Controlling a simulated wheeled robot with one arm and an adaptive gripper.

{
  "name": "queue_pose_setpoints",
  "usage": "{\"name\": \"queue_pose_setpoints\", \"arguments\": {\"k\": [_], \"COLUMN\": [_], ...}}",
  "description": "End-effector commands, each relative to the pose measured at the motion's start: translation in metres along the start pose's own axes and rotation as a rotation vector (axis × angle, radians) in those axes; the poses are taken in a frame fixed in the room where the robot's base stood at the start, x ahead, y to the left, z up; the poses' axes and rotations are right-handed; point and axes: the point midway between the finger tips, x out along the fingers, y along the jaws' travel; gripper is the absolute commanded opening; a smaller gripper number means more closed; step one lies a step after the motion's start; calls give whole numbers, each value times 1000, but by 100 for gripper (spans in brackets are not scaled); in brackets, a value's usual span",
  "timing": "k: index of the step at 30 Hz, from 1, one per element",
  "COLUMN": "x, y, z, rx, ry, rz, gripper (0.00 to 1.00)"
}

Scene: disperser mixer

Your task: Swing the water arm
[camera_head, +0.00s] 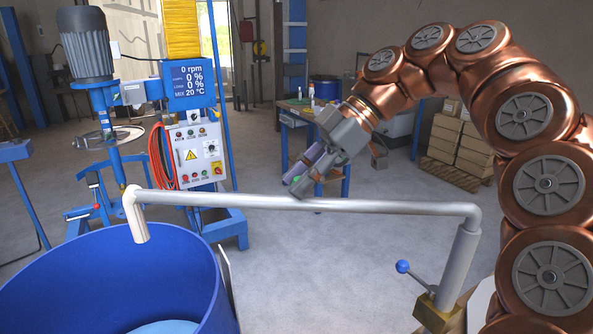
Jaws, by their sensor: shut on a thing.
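The water arm (390,206) is a long grey horizontal pipe. The fingertips partly hide behind or against the pipe, so the exact contact is not clear.
Behind the vat stands the blue mixer (100,120) with its motor, a display (190,87) and a control box (197,153). A workbench (300,115) with bottles and stacked boxes (458,145) stand further back. The grey floor between is clear.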

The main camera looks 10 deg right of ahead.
Motion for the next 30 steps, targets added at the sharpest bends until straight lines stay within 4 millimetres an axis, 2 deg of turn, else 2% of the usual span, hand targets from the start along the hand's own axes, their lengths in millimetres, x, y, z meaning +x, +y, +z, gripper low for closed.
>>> {"name": "queue_pose_setpoints", "arguments": {"k": [12,13,18,20,30], "x": [0,0,0,0,-4], "y": [-1,-1,-1,-1,-1], "z": [2,2,1,1,-3], "rx": [-1,-1,-1,-1,-2], "ry": [-2,-2,-1,-1,0], "rz": [-3,-3,-2,-2,-2], "gripper": [0,35,53,58,58]}}
